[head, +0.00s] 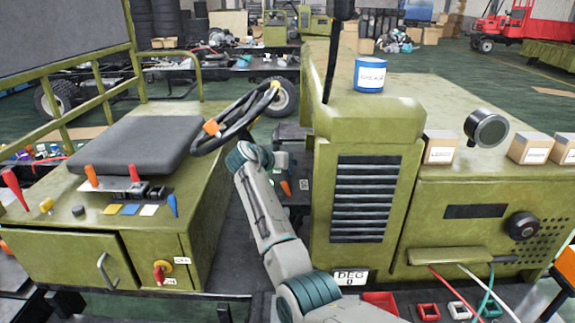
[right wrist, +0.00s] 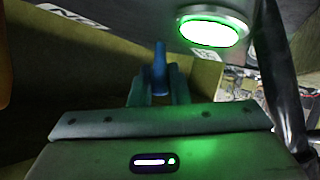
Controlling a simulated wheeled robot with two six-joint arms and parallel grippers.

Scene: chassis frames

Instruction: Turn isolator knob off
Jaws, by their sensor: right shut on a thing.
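My right gripper (right wrist: 155,95) is shut on a slim blue knob (right wrist: 160,66) in the right wrist view. The knob stands up between the fingertips, against a dark panel with a white label beside it. In the head view my right arm reaches up the middle, and the gripper (head: 282,160) is by the inner side of the green hood; its fingertips are hidden there. A red knob on a yellow round plate (head: 162,268) shows on the left cabinet, away from the gripper. I cannot tell from the labels which knob is the isolator. My left gripper is not in view.
A green-lit round button (right wrist: 212,30) sits close to the right of the blue knob. A steering wheel (head: 236,122) is left of the arm. The green hood (head: 365,125) with a blue-and-white can (head: 370,76) stands right of it. A dark seat (head: 140,148) is left.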

